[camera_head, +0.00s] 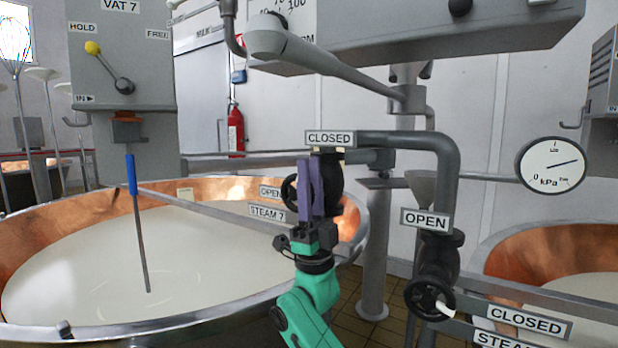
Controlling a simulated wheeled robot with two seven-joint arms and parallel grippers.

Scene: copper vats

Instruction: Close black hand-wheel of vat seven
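The black hand-wheel (288,193) of vat seven is at the centre, beside the signs OPEN (270,191) and STEAM 7 (268,213). My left gripper is out of view.
The copper vat (75,195) of white liquid fills the left, with a blue-handled rod (137,215) in it. A second black wheel (430,296) is at lower right. A pipe (447,165) and a grey overhead arm (330,68) run close by. A gauge (551,164) hangs right.

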